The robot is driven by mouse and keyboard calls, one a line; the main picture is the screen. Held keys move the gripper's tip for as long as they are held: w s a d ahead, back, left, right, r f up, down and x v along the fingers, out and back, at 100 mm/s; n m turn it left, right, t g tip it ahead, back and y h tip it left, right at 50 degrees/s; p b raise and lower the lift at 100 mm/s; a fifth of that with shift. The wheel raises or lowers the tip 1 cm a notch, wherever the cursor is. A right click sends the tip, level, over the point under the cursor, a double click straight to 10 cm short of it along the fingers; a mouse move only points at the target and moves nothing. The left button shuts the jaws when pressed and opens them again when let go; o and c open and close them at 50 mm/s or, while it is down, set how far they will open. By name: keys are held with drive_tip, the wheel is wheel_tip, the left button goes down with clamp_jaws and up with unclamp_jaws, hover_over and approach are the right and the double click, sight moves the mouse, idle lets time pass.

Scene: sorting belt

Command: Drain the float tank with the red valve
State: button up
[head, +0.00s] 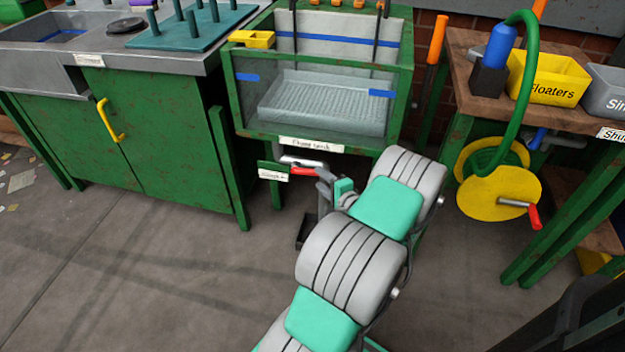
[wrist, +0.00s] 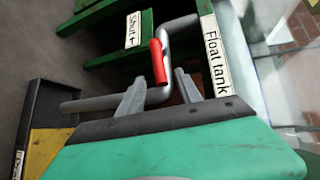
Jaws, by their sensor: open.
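The float tank (head: 320,132) is a green-framed tank with a clear front, a mesh tray inside and blue marks. Its label (wrist: 216,55) shows in the wrist view. The red valve handle (head: 303,171) sits below the tank's front on a bent grey pipe. In the wrist view the red handle (wrist: 158,62) lies just beyond my fingertips, roughly between them in the picture. My gripper (head: 325,182) is open and empty; its two fingers (wrist: 158,88) stand apart near the grey pipe. Whether they touch it, I cannot tell. The water level is unclear.
A sign reading "Shut" with an arrow (wrist: 133,30) hangs beside the valve. A green cabinet with a sink (head: 150,130) stands at left. A yellow hose reel with green hose (head: 500,192) and a bench with bins (head: 550,78) stand at right.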

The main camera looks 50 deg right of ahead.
sight(314, 174)
drive_tip(key=b+x, duration=0.1)
drive_tip(key=x, duration=0.5)
drive_tip(key=shift+a, duration=0.1)
drive_tip(key=shift+s, duration=0.1)
clamp_jaws()
idle(1.1)
